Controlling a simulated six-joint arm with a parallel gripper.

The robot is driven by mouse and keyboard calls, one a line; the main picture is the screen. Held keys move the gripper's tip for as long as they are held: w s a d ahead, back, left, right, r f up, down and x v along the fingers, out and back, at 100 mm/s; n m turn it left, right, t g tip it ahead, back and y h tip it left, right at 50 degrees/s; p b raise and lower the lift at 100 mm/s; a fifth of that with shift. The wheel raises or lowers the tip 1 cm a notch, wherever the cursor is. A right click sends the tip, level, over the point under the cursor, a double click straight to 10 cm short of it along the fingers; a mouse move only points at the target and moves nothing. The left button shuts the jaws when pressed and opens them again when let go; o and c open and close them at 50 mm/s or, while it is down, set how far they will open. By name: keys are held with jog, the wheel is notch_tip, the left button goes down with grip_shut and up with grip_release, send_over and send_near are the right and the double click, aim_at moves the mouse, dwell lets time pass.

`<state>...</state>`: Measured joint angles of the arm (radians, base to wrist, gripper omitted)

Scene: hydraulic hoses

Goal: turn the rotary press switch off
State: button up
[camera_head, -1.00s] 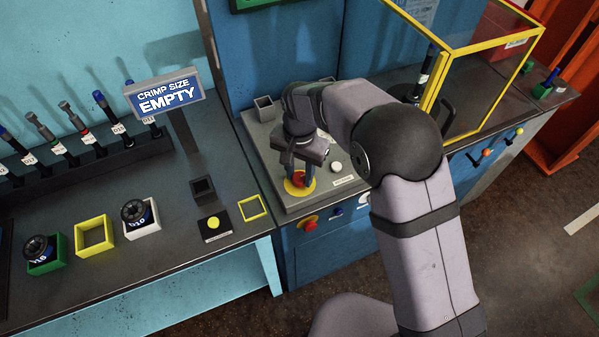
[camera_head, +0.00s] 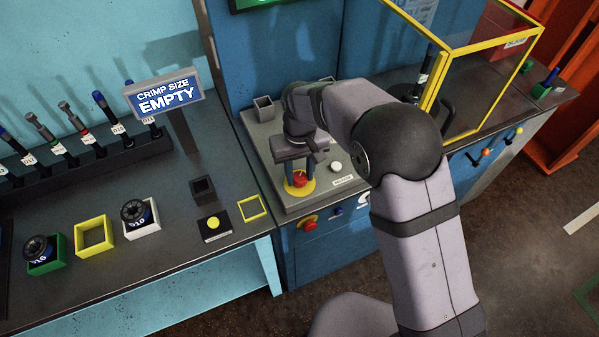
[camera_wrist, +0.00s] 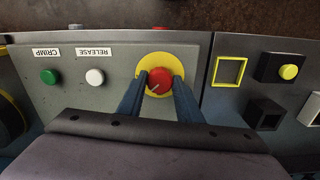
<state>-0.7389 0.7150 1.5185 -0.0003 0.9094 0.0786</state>
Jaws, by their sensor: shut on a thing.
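The rotary press switch is a red knob (camera_wrist: 158,79) on a round yellow plate (camera_wrist: 174,61), set in the grey panel top. A short pale line shows on the knob's face in the wrist view. In the head view, the same red knob (camera_head: 300,180) sits below my gripper (camera_head: 299,178). In the wrist view, the two blue fingers of my gripper (camera_wrist: 159,82) stand on either side of the knob and are shut on it. The fingers hide part of the yellow plate.
A white button (camera_wrist: 95,77) labelled RELEASE and a green button (camera_wrist: 49,76) labelled CRIMP are on the same panel. Another red knob (camera_head: 309,223) is on the cabinet front. A yellow-framed guard box (camera_head: 440,85) stands at the right. The sign (camera_head: 164,94) reads CRIMP SIZE EMPTY.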

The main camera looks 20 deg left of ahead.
aim_at(300, 176)
jog(key=n, duration=0.4)
jog(key=shift+w+n, duration=0.1)
jog(key=shift+n, duration=2.4)
jog(key=shift+r, duration=0.1)
jog(key=o, duration=1)
jog(key=shift+o, duration=0.2)
jog(key=shift+r+b, duration=1.15)
jog(key=shift+r, duration=2.5)
